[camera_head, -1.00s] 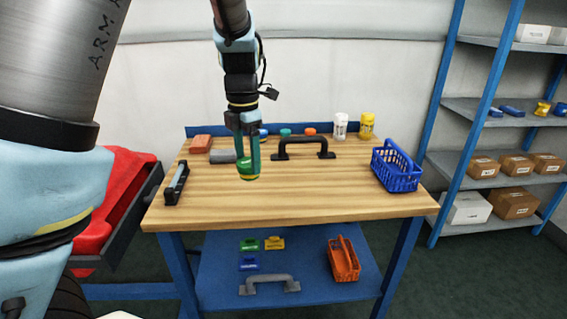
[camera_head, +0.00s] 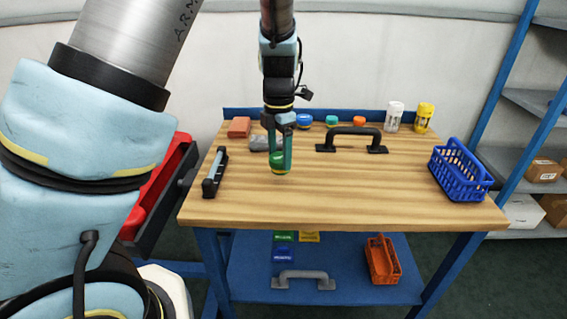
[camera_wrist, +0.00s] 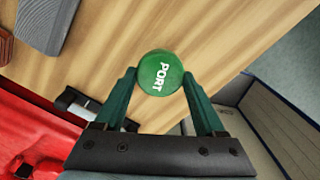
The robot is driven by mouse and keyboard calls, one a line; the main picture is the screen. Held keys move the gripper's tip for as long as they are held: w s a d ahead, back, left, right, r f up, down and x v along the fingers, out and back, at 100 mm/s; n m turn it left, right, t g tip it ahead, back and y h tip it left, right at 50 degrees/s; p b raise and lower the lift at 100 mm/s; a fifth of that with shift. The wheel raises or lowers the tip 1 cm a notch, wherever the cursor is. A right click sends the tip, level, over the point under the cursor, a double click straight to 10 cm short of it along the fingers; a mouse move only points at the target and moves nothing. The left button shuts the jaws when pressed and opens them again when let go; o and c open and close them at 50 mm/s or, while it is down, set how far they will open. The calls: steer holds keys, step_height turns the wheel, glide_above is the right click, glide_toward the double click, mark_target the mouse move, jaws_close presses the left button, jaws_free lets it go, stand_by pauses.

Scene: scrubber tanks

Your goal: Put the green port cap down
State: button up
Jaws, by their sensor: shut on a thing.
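The green port cap (camera_wrist: 160,73) is round, with white "PORT" lettering on top. In the wrist view it sits between the green fingertips of my gripper (camera_wrist: 163,82). In the head view my gripper (camera_head: 279,163) points down over the left part of the wooden workbench top (camera_head: 350,200), shut on the cap (camera_head: 279,165). Whether the cap touches the wood or hangs above it I cannot tell.
A grey block (camera_head: 259,143), a red block (camera_head: 239,127), a black handle (camera_head: 352,140) and a blue basket (camera_head: 460,170) stand around. The front middle is clear.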

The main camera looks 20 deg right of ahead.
mark_target(280, 158)
steer(key=shift+f, duration=1.9)
steer(key=shift+f, duration=0.1)
steer(key=o, duration=1.6)
step_height(280, 158, up, 12)
steer(key=shift+r+b, duration=0.15)
steer(key=shift+b, duration=0.4)
